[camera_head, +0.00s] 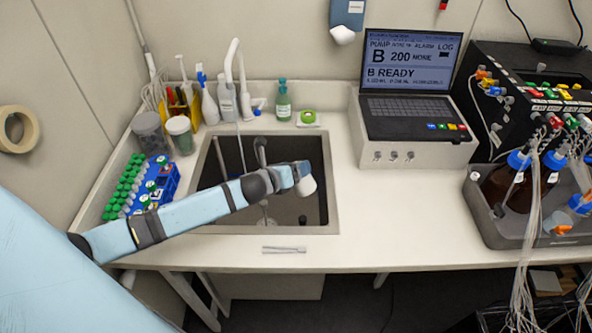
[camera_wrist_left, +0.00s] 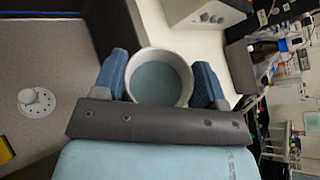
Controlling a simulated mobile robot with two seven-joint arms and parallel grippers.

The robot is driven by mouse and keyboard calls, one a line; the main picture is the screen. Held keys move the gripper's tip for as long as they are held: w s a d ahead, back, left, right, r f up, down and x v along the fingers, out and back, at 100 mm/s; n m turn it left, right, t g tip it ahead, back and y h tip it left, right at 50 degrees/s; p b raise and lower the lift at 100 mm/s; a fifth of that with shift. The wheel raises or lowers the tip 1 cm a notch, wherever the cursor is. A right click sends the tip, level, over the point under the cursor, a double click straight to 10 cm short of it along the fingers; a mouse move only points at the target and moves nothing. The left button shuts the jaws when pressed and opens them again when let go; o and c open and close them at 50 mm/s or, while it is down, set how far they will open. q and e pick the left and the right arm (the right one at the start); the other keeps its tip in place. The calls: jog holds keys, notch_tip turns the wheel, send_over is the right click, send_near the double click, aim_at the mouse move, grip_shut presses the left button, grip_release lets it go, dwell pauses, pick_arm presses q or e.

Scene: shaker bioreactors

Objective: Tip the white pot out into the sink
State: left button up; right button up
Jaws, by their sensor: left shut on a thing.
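The white pot (camera_wrist_left: 158,57) is held between the two blue fingers of my left gripper (camera_wrist_left: 160,80) in the left wrist view. Its round opening faces the camera and shows a blue-grey inside; I cannot tell whether that is liquid or the pot's floor. In the head view the pot (camera_head: 306,186) shows as a small white shape at the end of my left arm, over the right part of the sink. My left gripper (camera_head: 299,172) is shut on it. The sink (camera_head: 333,222) is a dark basin set in the counter. My right gripper is not in view.
A tap (camera_head: 236,62) stands behind the sink, with bottles beside it. A blue rack of green-capped tubes (camera_head: 160,186) is left of the sink. A laptop (camera_head: 410,95) stands at the back right. A grey tray of brown bottles (camera_head: 490,225) is far right. The counter's middle is clear.

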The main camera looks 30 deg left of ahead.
pick_arm(q)
jog(key=shift+a+n+h, duration=0.4)
jog(key=shift+n, duration=0.1)
jog(key=shift+a+f+n+h+b, duration=0.2)
jog(key=shift+f+n+h+b, duration=0.25)
jog(key=shift+n+b, duration=0.35)
jog(key=shift+a+f+n+t+h+b, duration=0.1)
jog(key=shift+f+n+t+h+b, duration=0.1)
jog(key=shift+n+t+b, duration=0.15)
jog(key=shift+a+f+n+t+h+b, duration=0.15)
jog(key=shift+n+b, duration=0.1)
jog(key=shift+n, duration=0.2)
jog(key=shift+n+b, duration=0.3)
jog(key=n+t+b, duration=0.1)
jog(key=n, duration=0.1)
jog(key=a+f+n+h+b, duration=0.1)
jog(key=n, duration=0.1)
jog(key=a+n+t+h+b, duration=0.1)
jog(key=n+b, duration=0.1)
jog(key=shift+f+n+t, duration=0.15)
jog(key=shift+n+t, duration=0.15)
